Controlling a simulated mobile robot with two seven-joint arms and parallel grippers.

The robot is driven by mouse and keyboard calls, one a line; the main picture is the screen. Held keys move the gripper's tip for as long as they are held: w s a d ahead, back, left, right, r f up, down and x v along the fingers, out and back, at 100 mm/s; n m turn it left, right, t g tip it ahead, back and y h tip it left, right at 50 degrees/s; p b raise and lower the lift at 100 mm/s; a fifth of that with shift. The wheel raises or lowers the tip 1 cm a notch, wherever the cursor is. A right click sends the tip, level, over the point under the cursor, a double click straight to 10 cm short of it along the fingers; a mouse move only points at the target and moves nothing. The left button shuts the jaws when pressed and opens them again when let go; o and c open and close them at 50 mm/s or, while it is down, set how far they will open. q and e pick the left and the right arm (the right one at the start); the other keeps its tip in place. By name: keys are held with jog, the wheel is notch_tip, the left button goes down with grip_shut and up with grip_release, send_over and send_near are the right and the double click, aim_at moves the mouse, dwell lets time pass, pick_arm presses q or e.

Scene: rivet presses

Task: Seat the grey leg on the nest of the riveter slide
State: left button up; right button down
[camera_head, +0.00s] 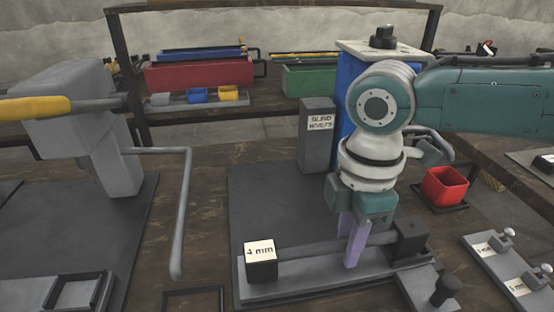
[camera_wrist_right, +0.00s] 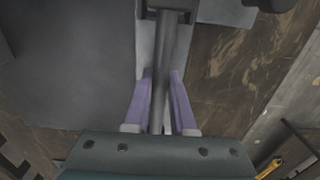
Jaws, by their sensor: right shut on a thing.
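The grey leg (camera_head: 300,249) is a long bar lying level along the riveter slide (camera_head: 285,286). Its left end is at the black block labelled "4 mm" (camera_head: 261,265), and its right end is by a dark block (camera_head: 410,238). The right wrist view shows the leg (camera_wrist_right: 167,58) between the two fingers (camera_wrist_right: 161,82), running up to a dark block. I cannot tell whether the leg touches the nest fully or hovers slightly above it. My left gripper is not in view.
A blue press (camera_head: 349,90) stands behind the slide, beside a grey "blind rivets" box (camera_head: 317,135). A grey press (camera_head: 75,110) with a long bent lever (camera_head: 186,215) is at left. A red bin (camera_head: 444,187) and labelled fixtures (camera_head: 500,262) are at right.

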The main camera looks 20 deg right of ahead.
jog(key=shift+f, duration=0.15)
jog(key=c, duration=0.7)
grip_release()
